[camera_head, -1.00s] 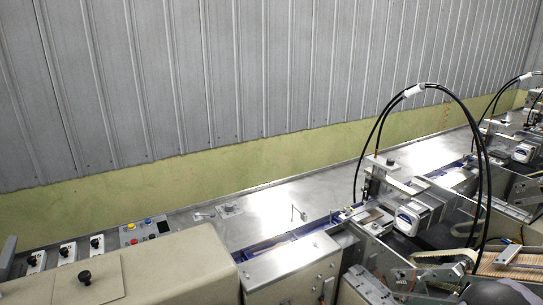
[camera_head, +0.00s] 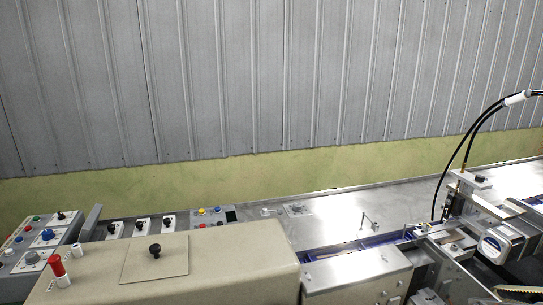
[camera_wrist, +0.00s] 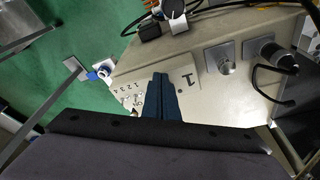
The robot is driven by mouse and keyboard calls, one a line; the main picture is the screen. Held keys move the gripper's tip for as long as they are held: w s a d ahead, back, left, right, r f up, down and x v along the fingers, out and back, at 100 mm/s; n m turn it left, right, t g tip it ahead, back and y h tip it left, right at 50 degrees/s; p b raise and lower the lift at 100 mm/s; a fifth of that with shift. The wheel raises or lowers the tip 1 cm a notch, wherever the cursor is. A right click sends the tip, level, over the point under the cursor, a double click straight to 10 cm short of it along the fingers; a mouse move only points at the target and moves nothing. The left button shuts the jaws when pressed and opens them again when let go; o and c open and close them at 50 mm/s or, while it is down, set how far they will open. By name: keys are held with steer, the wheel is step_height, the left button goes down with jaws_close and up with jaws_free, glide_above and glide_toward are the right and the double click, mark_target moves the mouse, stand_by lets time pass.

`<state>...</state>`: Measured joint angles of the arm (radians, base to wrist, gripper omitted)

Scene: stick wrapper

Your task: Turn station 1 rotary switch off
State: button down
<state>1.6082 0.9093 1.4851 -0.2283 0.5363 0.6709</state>
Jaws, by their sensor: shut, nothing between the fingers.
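My gripper (camera_wrist: 161,78) shows in the wrist view with its dark blue fingers together and empty. The fingers are in front of a beige machine face with a large "1." label (camera_wrist: 181,82) just right of the tips. A panel with the digits "1 2 3 4" (camera_wrist: 127,90) is left of the fingers, partly hidden by them. My gripper is outside the head view.
In the head view, several control boxes with a blue knob (camera_head: 47,235) and a red-capped post (camera_head: 57,266) stand at the left. In the wrist view, a cabled connector (camera_wrist: 272,52) is at the right; green floor (camera_wrist: 75,40) is at the left.

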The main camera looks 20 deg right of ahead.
steer(key=shift+d+r, duration=0.1)
steer(key=shift+d, duration=0.15)
stand_by(0.8)
steer(key=shift+w+d+b, duration=0.15)
steer(key=shift+w+b, duration=0.1)
steer(key=shift+b, duration=0.15)
steer(key=shift+w+d+b, duration=0.1)
steer(key=shift+w+b, duration=0.2)
steer(key=shift+w+d, duration=0.15)
steer(key=shift+w, duration=0.15)
steer(key=shift+w+d+b, duration=0.15)
steer(key=shift+d+b, duration=0.05)
steer(key=shift+b, duration=0.2)
steer(key=shift+a, duration=0.1)
steer(key=shift+w+a, duration=0.25)
steer(key=shift+w, duration=0.05)
